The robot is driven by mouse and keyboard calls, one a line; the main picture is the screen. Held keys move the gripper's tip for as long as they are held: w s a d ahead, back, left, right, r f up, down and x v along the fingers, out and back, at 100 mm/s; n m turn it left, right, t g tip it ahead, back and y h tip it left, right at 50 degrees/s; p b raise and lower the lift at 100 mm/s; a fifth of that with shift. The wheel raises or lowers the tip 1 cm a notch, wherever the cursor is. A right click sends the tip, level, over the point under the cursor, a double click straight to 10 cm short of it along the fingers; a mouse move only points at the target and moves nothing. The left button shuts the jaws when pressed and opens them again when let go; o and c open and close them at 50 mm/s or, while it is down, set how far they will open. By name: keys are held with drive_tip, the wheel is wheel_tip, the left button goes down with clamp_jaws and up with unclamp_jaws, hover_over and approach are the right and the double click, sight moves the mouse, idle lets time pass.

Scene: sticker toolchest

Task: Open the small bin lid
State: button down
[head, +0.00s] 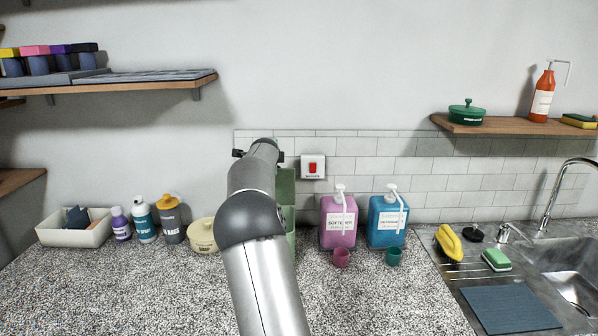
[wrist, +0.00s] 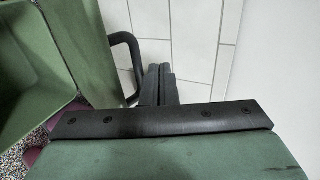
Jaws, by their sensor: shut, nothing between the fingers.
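The small green bin (head: 290,243) stands on the counter, largely hidden behind my arm in the head view. A green upright part (head: 287,185) rises above it beside my wrist. In the wrist view, green bin walls (wrist: 40,65) and a black looped handle (wrist: 117,42) are at the left. A green panel (wrist: 180,158) with a black screwed strip, which looks like the lid, fills the bottom. My gripper (wrist: 158,72) is shut and empty. Its fingers show just beyond the strip, right of the handle, their lower parts hidden. I cannot tell if they touch the panel.
A pink softener jug (head: 338,222) and a blue jug (head: 387,221) stand right of the bin, with small cups in front. A cream pot (head: 202,236) and several bottles are left. A sink (head: 570,285) is far right. The front counter is clear.

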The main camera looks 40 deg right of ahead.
drive_tip(key=shift+w+a, duration=0.1)
drive_tip(key=shift+a, duration=0.1)
drive_tip(key=s+a+r+b, duration=0.1)
drive_tip(key=s+a+r, duration=0.3)
drive_tip(key=r, duration=0.3)
drive_tip(key=shift+s+a, duration=0.3)
drive_tip(key=shift+s, duration=0.25)
drive_tip(key=shift+a, duration=0.1)
drive_tip(key=s+a+f+n+g+y, duration=0.1)
drive_tip(key=s+a+f+n+y, duration=0.2)
drive_tip(key=s+a+f+n, duration=0.45)
drive_tip(key=s+a+f+n+g+y, duration=0.2)
drive_tip(key=s+a, duration=0.3)
drive_tip(key=a, duration=0.6)
drive_tip(key=s+a+f+n+g+y, duration=0.1)
drive_tip(key=s+a+f+n+y, duration=0.2)
drive_tip(key=s+a+f+n, duration=0.45)
drive_tip(key=s+a+f+n+g, duration=0.2)
drive_tip(key=s+a+f+n, duration=0.1)
drive_tip(key=s+a, duration=0.4)
drive_tip(key=s+a+f+n+g, duration=0.2)
drive_tip(key=s+a+f+n, duration=0.2)
drive_tip(key=s, duration=1)
drive_tip(key=a+n, duration=0.2)
drive_tip(key=a, duration=0.1)
drive_tip(key=shift+n+g+y, duration=0.3)
drive_tip(key=shift+g, duration=0.1)
